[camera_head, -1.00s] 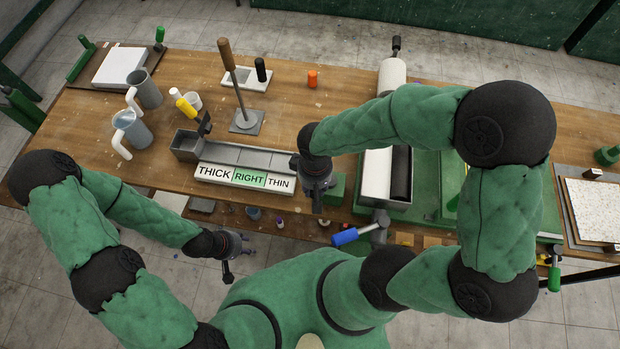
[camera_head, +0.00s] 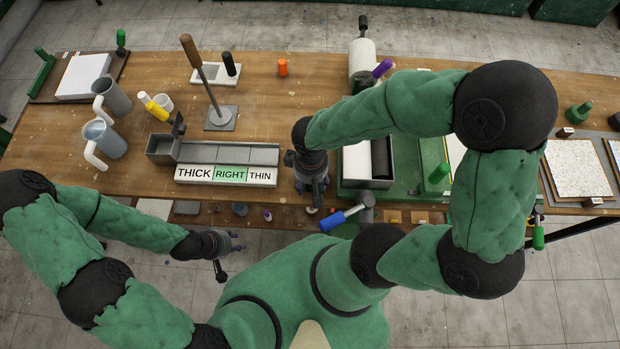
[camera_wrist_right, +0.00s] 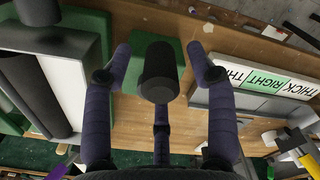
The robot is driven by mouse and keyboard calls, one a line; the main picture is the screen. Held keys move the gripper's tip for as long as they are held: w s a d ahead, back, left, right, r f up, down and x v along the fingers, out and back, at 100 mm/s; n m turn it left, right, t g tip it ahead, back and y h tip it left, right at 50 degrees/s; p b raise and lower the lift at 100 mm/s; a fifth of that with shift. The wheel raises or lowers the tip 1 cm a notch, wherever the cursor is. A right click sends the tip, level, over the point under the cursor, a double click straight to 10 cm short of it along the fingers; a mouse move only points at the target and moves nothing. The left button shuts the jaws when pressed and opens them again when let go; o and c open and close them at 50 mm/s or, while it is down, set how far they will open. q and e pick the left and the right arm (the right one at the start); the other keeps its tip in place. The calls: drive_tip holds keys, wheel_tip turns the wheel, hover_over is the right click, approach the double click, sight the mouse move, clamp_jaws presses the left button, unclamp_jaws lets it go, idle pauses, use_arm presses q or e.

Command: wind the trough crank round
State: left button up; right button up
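The trough (camera_head: 350,182) is a grey tray holding a black roller (camera_head: 381,158), right of my right gripper. Its crank appears to be the blue-handled one (camera_head: 333,221) at the bench's front edge, joined to a grey hub. My right gripper (camera_head: 315,190) hangs just above and left of the blue handle, apart from it. In the right wrist view its fingers (camera_wrist_right: 158,55) are spread; a dark cylinder stands between them, and I cannot tell what it belongs to. The blue handle is not clear there. My left gripper (camera_head: 222,262) is low before the bench; its fingers are too small to judge.
A gauge marked THICK, RIGHT, THIN (camera_head: 228,174) lies left of my right gripper. A green post (camera_head: 440,173) stands right of the trough. Jugs (camera_head: 105,138) and a wooden-handled tool (camera_head: 220,117) stand further left.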

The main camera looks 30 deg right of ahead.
drive_tip(key=shift+r, duration=0.15)
wheel_tip(320, 180, up, 12)
idle(0.6)
